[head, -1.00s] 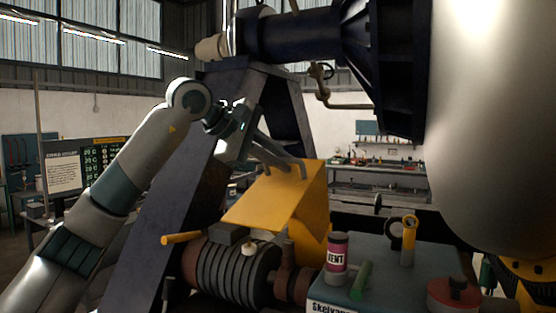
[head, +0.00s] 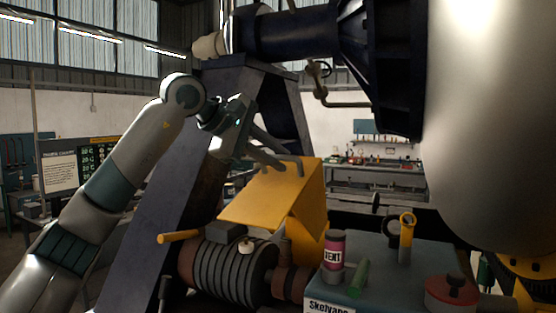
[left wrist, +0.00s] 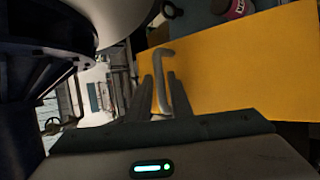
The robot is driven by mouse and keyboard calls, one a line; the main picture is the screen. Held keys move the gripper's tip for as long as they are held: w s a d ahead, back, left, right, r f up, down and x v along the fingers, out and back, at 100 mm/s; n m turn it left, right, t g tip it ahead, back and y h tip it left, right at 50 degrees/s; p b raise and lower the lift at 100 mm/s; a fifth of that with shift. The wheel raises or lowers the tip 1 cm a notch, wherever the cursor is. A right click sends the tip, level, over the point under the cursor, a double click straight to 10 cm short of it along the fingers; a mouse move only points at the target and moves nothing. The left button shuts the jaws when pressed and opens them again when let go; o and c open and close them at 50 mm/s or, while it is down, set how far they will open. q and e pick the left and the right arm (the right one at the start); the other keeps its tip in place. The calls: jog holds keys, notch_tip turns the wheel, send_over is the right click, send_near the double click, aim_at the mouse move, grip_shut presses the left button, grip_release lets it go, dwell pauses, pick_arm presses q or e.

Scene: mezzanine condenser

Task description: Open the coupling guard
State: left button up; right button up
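The yellow coupling guard (head: 265,195) stands tilted up above the coupling (head: 286,275) beside the ribbed motor. Its grey bar handle (head: 300,167) is at its upper edge. My left gripper (head: 283,162) is at that handle, coming from the upper left. In the left wrist view, the two fingers (left wrist: 160,92) are apart with the handle (left wrist: 165,60) between them, and a narrow gap shows on each side. The guard's yellow face (left wrist: 235,70) fills the right of that view. My right gripper is not in view.
The ribbed motor (head: 225,272) with a yellow lever (head: 180,237) lies below the guard. A teal box (head: 385,265) at the right carries a vent can (head: 334,255) and valves. A dark steel frame (head: 165,210) stands behind my arm, and a big tank (head: 490,130) bounds the right.

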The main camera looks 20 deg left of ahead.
pick_arm(q)
jog(key=b+v, duration=0.6)
jog(key=v, duration=1.1)
jog(key=shift+d+f, duration=0.1)
jog(key=shift+d, duration=0.05)
